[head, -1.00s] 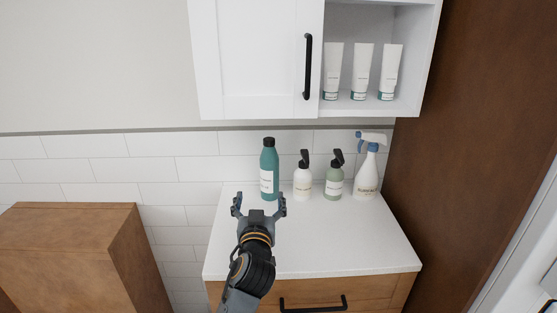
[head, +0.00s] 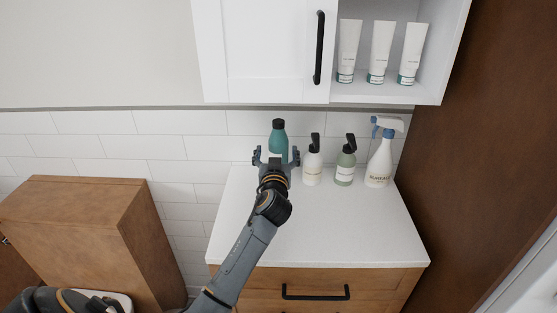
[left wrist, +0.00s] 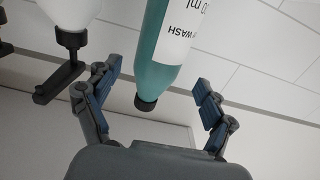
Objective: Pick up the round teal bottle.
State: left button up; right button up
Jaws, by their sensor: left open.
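The round teal bottle (head: 278,135) stands upright at the back of the white counter, with a black cap and a white label. In the head view its lower part is hidden behind my left gripper (head: 276,159). In the left wrist view the bottle (left wrist: 164,62) appears upside down, between the two open fingers of my left gripper (left wrist: 155,98). Gaps show between the bottle and both fingers there. My left gripper is open and holds nothing. My right gripper is not in view.
Right of the bottle stand a white pump bottle (head: 312,166), a green pump bottle (head: 345,167) and a white spray bottle (head: 381,160). A white wall cabinet (head: 265,50) hangs above. The front of the counter (head: 330,225) is clear. A brown wooden cabinet (head: 85,215) stands at left.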

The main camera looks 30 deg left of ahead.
pick_arm(q)
jog(key=x, duration=0.3)
jog(key=p+x, duration=0.1)
jog(key=shift+w+f, duration=0.3)
jog(key=shift+w, duration=0.1)
jog(key=c, duration=1.7)
jog(key=shift+r, duration=0.1)
grip_shut()
jog(key=shift+r, duration=0.1)
